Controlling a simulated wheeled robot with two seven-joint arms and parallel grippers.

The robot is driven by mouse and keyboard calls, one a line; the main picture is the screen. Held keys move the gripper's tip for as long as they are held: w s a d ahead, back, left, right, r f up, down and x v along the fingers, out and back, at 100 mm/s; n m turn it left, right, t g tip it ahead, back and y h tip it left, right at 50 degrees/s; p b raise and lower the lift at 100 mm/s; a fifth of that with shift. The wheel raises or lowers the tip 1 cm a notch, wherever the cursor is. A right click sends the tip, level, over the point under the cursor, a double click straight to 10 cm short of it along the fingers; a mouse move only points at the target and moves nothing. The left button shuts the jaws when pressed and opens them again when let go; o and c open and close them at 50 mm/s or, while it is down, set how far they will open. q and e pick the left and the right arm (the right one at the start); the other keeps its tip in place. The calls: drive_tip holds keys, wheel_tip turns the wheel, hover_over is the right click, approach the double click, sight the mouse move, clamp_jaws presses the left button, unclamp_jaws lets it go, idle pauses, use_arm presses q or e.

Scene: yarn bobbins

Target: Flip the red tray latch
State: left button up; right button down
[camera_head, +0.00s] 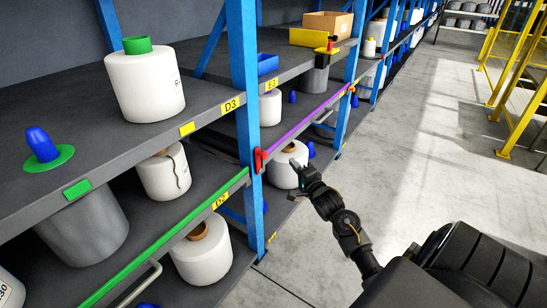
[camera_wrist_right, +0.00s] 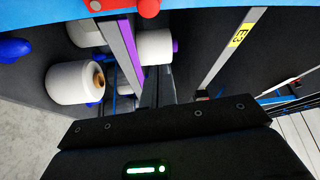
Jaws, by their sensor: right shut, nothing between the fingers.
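A red latch (camera_head: 259,160) sits on the blue post at the near end of a purple-edged tray (camera_head: 305,122). In the right wrist view a red knob (camera_wrist_right: 149,7) shows at the top edge, beside the purple strip (camera_wrist_right: 132,50). My right gripper (camera_head: 297,167) is shut and empty, a little to the right of the latch and apart from it, in front of the lower shelf. In the right wrist view its dark fingers (camera_wrist_right: 158,78) point up the picture. My left gripper is not in view.
White bobbins (camera_head: 288,168) stand on the shelves behind, and a green-edged tray (camera_head: 165,238) is at the left. A second red latch (camera_head: 351,89) is at the purple bar's far end. The aisle floor (camera_head: 420,130) is clear.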

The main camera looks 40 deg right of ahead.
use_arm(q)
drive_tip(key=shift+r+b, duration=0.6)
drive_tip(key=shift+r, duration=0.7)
use_arm(e)
drive_tip(key=w+a, duration=0.2)
drive_tip(key=w, duration=0.7)
drive_tip(key=shift+w, duration=0.15)
drive_tip(key=shift+a, duration=0.1)
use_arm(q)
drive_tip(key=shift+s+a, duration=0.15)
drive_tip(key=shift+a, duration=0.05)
use_arm(e)
drive_tip(key=shift+a+n, duration=0.2)
drive_tip(key=shift+n, duration=0.2)
